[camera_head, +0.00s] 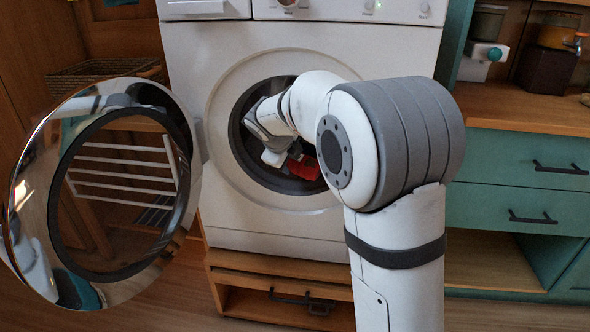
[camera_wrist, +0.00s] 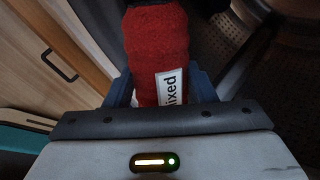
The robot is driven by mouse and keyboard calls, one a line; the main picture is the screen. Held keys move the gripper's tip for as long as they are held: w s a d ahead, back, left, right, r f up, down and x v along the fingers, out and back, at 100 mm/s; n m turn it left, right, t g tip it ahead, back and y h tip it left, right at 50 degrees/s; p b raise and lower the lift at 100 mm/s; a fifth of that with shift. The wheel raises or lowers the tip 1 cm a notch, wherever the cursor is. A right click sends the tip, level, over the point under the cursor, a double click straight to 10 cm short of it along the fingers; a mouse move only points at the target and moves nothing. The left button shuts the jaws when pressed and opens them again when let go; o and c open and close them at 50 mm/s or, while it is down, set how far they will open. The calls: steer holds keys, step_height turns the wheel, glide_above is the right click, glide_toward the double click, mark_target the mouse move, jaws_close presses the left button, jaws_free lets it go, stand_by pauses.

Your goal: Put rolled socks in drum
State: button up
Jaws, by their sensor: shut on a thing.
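The rolled socks (camera_wrist: 157,45) are a red terry roll with a white label, of which "ixed" can be read. My gripper (camera_wrist: 160,92) is shut on them, with one blue-grey finger on each side. In the head view the red socks (camera_head: 305,168) show at the lower right of the drum opening (camera_head: 243,150), below my gripper (camera_head: 285,160). My arm hides part of the opening. The perforated metal of the drum (camera_wrist: 215,35) shows behind the socks in the wrist view. The washing machine (camera_head: 230,235) is white and its round door (camera_head: 188,165) is swung open to the left.
A wicker basket (camera_head: 105,72) and a white rack (camera_head: 125,165) stand at the left, partly behind the door. A teal cabinet with drawers (camera_head: 530,160) stands at the right under a wooden counter (camera_head: 520,105). A wooden base with a drawer (camera_head: 280,290) is under the machine.

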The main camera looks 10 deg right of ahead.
steer(key=w+d, duration=0.2)
steer(key=w, duration=0.5)
steer(key=w+f+b, duration=0.1)
steer(key=f, duration=0.2)
steer(key=w+d+f+b, duration=0.1)
steer(key=f, duration=0.2)
steer(key=w+f, duration=0.1)
steer(key=f, duration=0.2)
steer(key=shift+w+d+f+b, duration=0.15)
steer(key=shift+w+b, duration=0.1)
steer(key=shift+b, duration=0.15)
steer(key=shift+w+d+f, duration=0.1)
steer(key=shift+w+f, duration=0.1)
steer(key=shift+f, duration=0.5)
steer(key=shift+w+r+g, duration=0.15)
steer(key=shift+r+g, duration=0.05)
steer(key=shift+g, duration=0.1)
steer(key=g+y, duration=0.1)
steer(key=g, duration=0.2)
steer(key=shift+w, duration=0.15)
steer(key=shift+f+b, duration=0.7)
steer(key=shift+f, duration=0.65)
